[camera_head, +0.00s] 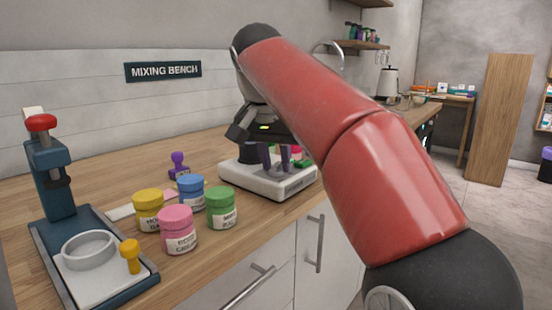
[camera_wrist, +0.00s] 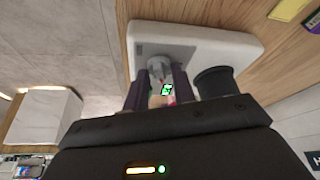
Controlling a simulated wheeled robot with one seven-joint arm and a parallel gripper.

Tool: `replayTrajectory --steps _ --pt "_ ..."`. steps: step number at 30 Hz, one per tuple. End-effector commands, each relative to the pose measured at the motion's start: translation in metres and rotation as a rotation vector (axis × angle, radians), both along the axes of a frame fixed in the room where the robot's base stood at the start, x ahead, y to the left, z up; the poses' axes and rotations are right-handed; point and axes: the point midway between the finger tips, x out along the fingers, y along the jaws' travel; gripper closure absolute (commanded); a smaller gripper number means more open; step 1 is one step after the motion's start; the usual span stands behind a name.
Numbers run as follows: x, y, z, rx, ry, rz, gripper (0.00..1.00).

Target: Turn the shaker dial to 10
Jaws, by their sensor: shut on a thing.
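The shaker is a white, low box with rounded corners (camera_head: 268,184) on the wooden bench, with dark printing on its front. It also shows in the wrist view (camera_wrist: 225,47). My gripper (camera_head: 274,160) points down over it. In the wrist view, the two purple fingers of my gripper (camera_wrist: 159,78) are shut on the grey dial (camera_wrist: 159,64), one on each side. A small red mark shows on the dial. A green lit display (camera_wrist: 167,89) shows between the fingers, but its number is too small to read surely. My arm hides part of the shaker in the head view.
Several lidded jars, yellow (camera_head: 148,209), pink (camera_head: 177,231), blue (camera_head: 190,191) and green (camera_head: 221,208), stand left of the shaker. A purple stamp (camera_head: 179,166) stands behind them. A blue press (camera_head: 52,180) with a ring stands at the left.

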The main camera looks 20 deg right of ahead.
Motion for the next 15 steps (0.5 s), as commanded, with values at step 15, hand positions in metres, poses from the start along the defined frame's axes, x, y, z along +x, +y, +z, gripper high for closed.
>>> replayTrajectory --steps 15 --pt "0.0019 0.0022 -0.0001 0.001 -0.001 -0.308 0.97"
